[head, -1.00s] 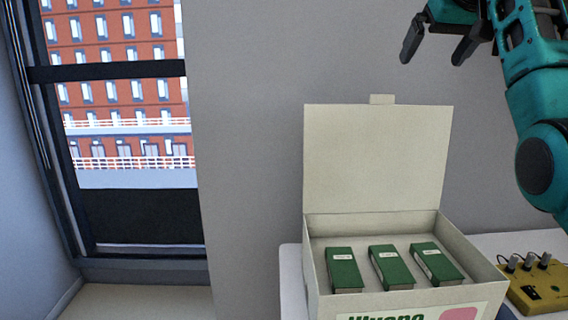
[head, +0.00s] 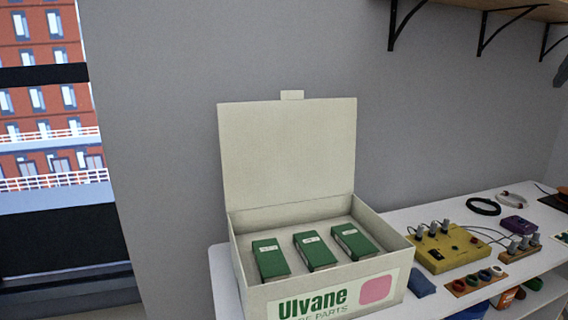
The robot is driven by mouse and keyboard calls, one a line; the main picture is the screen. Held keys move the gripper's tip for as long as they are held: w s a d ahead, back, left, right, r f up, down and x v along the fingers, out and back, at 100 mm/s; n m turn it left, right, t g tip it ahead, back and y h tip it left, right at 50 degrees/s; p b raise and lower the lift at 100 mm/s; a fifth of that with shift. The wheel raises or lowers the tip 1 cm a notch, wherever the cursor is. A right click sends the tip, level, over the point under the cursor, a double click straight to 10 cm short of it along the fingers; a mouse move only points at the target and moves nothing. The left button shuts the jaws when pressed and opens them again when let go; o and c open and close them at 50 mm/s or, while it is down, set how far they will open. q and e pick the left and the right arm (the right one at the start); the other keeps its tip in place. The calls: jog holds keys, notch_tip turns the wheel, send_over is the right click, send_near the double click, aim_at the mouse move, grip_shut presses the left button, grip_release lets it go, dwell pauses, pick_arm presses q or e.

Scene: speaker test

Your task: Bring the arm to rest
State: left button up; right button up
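Neither arm shows clearly in the head view. A small dark grey piece at the right edge, below the shelf, looks like the tip of a finger of my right gripper (head: 562,72); the rest of that gripper is cut off, so its opening and anything in it are hidden. My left gripper is out of view. An open cream box (head: 288,150) labelled "Ulvane" stands on the white table, its lid upright at the back. Inside it, several green small boxes (head: 314,250) stand side by side.
On the white table (head: 462,212) to the right are a yellow device with knobs (head: 447,249), a black cable ring (head: 483,206), a purple box (head: 515,225) and a strip of coloured rings (head: 473,281). A bracketed wooden shelf (head: 450,8) hangs above. A window is at left.

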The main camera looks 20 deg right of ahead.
jog(key=w+a+f+n+h, duration=0.1)
jog(key=w+f+n+h, duration=0.2)
jog(key=w+f, duration=0.45)
jog(key=w+a+f+n+h, duration=0.2)
jog(key=w+f+n, duration=0.15)
jog(key=f, duration=0.65)
jog(key=s+a+f+n+t+y, duration=0.15)
jog(key=a+f+n, duration=0.5)
jog(key=f, duration=0.65)
jog(key=s+a+f+n+t+y, duration=0.1)
jog(key=a+f+n+t+y, duration=0.2)
jog(key=a+f, duration=0.8)
jog(key=s+a+f+n+g+y, duration=0.2)
jog(key=s+a+f+n+y, duration=0.4)
jog(key=s+a+f, duration=1.1)
jog(key=s+a+f+m+t+y, duration=0.1)
jog(key=s+a+m, duration=0.1)
jog(key=a+m, duration=0.8)
jog(key=a, duration=0.5)
jog(key=shift+s+a, duration=0.2)
jog(key=shift+a, duration=0.05)
